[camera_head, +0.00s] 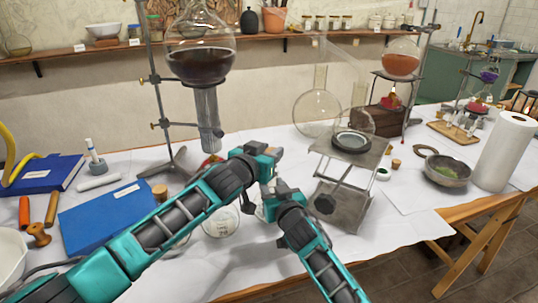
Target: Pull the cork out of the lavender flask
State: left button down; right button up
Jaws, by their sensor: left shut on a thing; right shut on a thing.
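My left gripper (267,178) reaches in from the left and points down over the middle of the table. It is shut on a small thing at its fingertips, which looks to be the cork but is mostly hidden. My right gripper (270,196) comes up from the lower right, just below the left one. It is shut on what seems to be the neck of the lavender flask (261,212). Only a bit of clear glass shows below the fingers. I cannot tell whether cork and flask are joined or apart.
A metal jack stand (345,190) with a glass dish stands close right of my grippers. A large dark-liquid flask (202,62) hangs on a stand behind. A blue book (115,212) lies left, a mortar-like bowl (447,172) and paper roll (505,150) right.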

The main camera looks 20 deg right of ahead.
jog(key=o, duration=1)
jog(key=shift+f, duration=0.1)
jog(key=shift+s, duration=0.1)
